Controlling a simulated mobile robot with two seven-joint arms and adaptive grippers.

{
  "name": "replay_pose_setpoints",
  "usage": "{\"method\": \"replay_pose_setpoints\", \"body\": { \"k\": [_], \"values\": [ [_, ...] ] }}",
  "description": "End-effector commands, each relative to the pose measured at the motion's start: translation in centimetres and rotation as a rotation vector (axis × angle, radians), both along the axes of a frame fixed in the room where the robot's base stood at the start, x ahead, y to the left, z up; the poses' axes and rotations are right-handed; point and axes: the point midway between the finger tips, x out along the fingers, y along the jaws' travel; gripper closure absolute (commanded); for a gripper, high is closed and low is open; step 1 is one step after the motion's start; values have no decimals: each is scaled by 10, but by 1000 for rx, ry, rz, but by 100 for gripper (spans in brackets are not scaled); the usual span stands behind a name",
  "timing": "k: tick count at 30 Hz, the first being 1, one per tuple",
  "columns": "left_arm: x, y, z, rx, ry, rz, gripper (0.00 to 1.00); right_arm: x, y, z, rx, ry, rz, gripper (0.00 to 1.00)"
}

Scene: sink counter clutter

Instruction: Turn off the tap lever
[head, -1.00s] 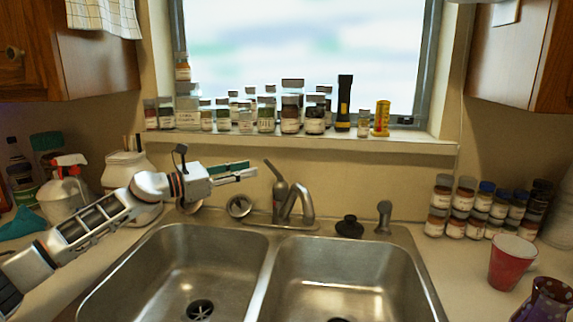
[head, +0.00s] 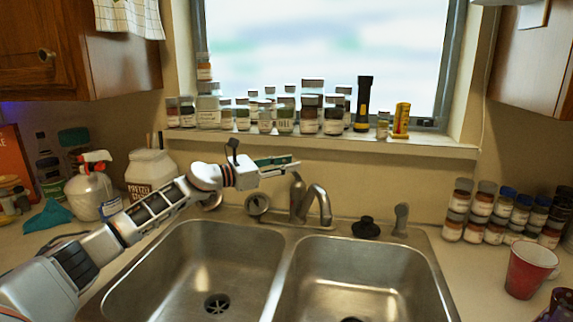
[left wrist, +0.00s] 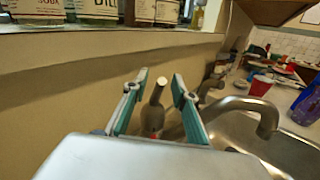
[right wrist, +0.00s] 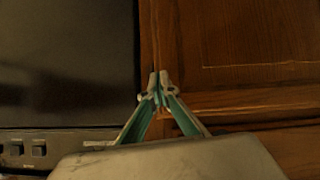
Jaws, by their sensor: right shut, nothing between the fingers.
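The tap lever (head: 297,188) stands above the tap body, just left of the curved metal spout (head: 319,198). In the head view its upper end is partly hidden behind my left gripper (head: 294,163), which is at the height of the lever's top. The left wrist view shows the left gripper (left wrist: 158,88) open, with the lever (left wrist: 155,108) appearing between its two green-sided fingers. I cannot tell how deep the lever lies between them, or whether they touch it. My right gripper (right wrist: 158,92) is shut and empty, low before a wooden cabinet front, away from the tap.
A double steel sink (head: 215,265) lies below the tap. A windowsill (head: 330,142) above holds several spice jars and a flashlight (head: 363,103). A black stopper (head: 366,228) and a sprayer (head: 401,219) stand right of the spout. A red cup (head: 531,270) sits on the right counter.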

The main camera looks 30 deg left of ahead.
Motion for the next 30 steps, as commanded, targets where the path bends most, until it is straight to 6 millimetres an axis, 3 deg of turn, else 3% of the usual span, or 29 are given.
{"method": "replay_pose_setpoints", "body": {
  "k": [1,4,11,20,28,30],
  "values": [
    [0,0,0,0,0,0,75,0,0,0,0,0,0,100],
    [0,0,0,0,0,0,100,0,0,0,0,-1,0,100],
    [0,0,-1,-1,-2,0,100,1,1,1,3,-5,-1,100],
    [-2,1,-5,-15,-29,0,100,-4,1,-23,4,11,-1,100],
    [-3,1,-1,-16,-32,0,100,-6,1,-25,2,16,-2,100],
    [-3,1,-2,-15,-31,0,75,-6,1,-25,2,15,-2,100]
  ]
}}
